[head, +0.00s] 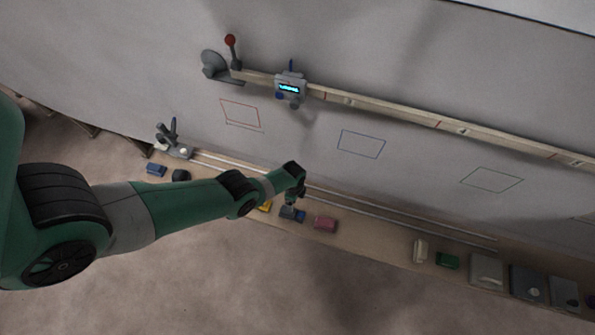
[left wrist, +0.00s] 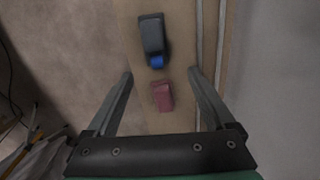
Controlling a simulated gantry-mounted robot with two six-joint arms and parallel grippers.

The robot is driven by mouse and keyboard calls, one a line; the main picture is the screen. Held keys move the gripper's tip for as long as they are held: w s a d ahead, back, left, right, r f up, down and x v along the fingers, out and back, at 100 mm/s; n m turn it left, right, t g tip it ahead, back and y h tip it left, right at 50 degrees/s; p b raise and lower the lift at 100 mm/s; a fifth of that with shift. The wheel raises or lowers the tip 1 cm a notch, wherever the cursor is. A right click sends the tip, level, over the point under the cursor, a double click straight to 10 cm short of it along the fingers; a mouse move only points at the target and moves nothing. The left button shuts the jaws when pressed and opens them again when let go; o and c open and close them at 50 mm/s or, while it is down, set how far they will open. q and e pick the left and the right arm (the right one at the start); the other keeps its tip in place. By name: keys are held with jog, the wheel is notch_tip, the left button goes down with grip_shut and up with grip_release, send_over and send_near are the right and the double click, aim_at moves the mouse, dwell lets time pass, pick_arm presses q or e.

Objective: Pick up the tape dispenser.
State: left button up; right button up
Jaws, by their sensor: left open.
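The likely tape dispenser (head: 289,213) is a dark grey body with a blue end, lying on the wooden ledge below the wall. It also shows in the left wrist view (left wrist: 151,35), beyond my fingertips, with its blue end facing them. My left gripper (left wrist: 161,75) is open and empty, its two fingers spread over the ledge. In the head view my left gripper (head: 296,199) is just above the grey and blue thing and partly overlaps it. A pink block (left wrist: 162,96) shows between the fingers, below them. My right gripper is not in view.
The pink block also shows in the head view (head: 325,224). A yellow thing (head: 265,207) lies left of the dispenser. A white piece (head: 421,250), a green block (head: 447,260) and grey boxes (head: 487,270) stand farther right. A rail with a display device (head: 290,88) runs along the wall.

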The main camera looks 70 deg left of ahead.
aim_at(298, 216)
pick_arm(q)
jog(key=shift+n, duration=0.4)
jog(key=f+b, duration=0.4)
jog(key=f, duration=0.1)
jog(key=s+f+b, duration=0.1)
jog(key=f+b, duration=0.3)
jog(key=f, duration=0.1)
jog(key=s+f+b, duration=0.1)
jog(key=f+b, duration=0.4)
jog(key=shift+a, duration=0.2)
jog(key=shift+r, duration=0.2)
grip_shut()
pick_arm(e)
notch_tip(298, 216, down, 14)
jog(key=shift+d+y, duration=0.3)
pick_arm(q)
jog(key=shift+r, duration=0.1)
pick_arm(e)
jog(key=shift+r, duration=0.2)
